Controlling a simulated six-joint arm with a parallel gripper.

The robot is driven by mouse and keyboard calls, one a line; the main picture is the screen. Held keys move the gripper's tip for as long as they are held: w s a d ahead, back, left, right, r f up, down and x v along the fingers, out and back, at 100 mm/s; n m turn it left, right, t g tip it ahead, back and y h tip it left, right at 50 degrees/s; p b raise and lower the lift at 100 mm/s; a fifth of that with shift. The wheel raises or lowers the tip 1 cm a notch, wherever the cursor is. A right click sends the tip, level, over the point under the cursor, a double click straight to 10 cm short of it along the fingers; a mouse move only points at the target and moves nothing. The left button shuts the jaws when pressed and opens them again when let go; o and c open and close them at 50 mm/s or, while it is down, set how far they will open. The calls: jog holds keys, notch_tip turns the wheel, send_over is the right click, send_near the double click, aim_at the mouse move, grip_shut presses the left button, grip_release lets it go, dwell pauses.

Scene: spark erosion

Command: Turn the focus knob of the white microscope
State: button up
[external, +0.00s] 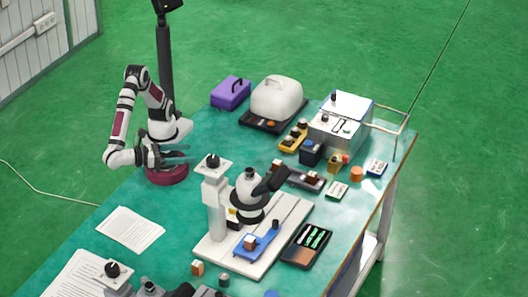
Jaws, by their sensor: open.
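The white microscope (216,207) stands near the middle of the table on a flat white base (282,232). A black knob (212,160) sits on the white plate on top of its column; I take this to be the focus knob. Its head and dark eyepiece (270,180) point up to the right. A blue piece (256,243) lies on the base. My gripper (188,156) is open and empty, to the left of the knob and apart from it, over the table's left side.
A second microscope (150,288) with a similar black knob (112,268) is cut off at the bottom edge. Papers (130,229) lie at left. A black tray (306,245) lies right of the base. A purple box (231,92), a covered white device (277,98) and a grey box (340,128) stand behind.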

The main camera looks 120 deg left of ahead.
jog(key=w+a+n+g, duration=0.1)
jog(key=a+n+g, duration=0.3)
jog(key=a, duration=0.6)
jog(key=s+a+f+n+g+h, duration=0.2)
jog(key=s+a+f+n+g, duration=0.1)
jog(key=a, duration=0.5)
jog(key=s+a+f+n+g+h, duration=0.3)
jog(key=s+a+n+g, duration=0.2)
jog(key=s+a+n, duration=0.1)
jog(key=shift+s+a+f+n+g, duration=0.3)
jog(key=shift+a+n, duration=0.2)
jog(key=shift+a, duration=0.55)
